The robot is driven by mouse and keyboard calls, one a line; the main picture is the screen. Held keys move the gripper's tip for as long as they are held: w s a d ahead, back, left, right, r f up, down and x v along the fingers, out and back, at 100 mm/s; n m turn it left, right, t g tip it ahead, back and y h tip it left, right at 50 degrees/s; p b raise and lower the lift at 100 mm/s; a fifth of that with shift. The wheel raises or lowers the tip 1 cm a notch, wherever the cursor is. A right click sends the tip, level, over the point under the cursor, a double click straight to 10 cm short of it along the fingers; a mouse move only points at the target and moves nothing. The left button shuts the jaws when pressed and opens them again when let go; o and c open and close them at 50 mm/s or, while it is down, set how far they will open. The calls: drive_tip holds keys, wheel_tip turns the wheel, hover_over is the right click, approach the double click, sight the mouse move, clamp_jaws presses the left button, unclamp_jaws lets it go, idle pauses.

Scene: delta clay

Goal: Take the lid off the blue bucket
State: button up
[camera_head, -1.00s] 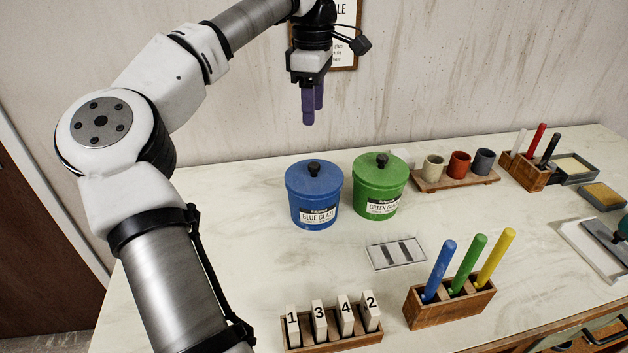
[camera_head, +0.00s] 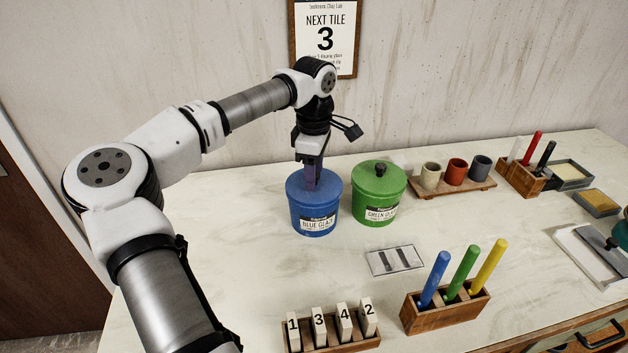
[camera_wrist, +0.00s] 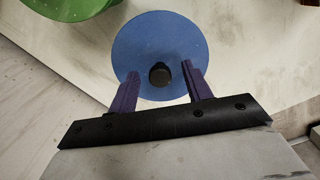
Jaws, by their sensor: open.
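The blue bucket (camera_head: 313,219) stands upright on the table, labelled "BLUE GLAZE". Its round blue lid (camera_head: 329,181) sits on top. In the wrist view the lid (camera_wrist: 160,40) shows from above with its dark knob (camera_wrist: 160,74) near the lower middle. My gripper (camera_head: 310,184) is right over the lid, pointing down. In the wrist view my gripper (camera_wrist: 160,82) is open, with one purple finger on each side of the knob. I cannot tell whether the fingers touch the lid. The knob is hidden behind the fingers in the head view.
The green bucket (camera_head: 376,201) stands close to the right of the blue one. A cup board (camera_head: 450,190), a pen block (camera_head: 445,311) and a numbered tile rack (camera_head: 330,341) stand around. A wall sign (camera_head: 325,40) reads "NEXT TILE 3". The table left of the blue bucket is clear.

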drive_tip(key=shift+f, duration=0.2)
drive_tip(key=c, duration=1.1)
drive_tip(key=shift+o, duration=0.2)
drive_tip(key=shift+r, duration=0.1)
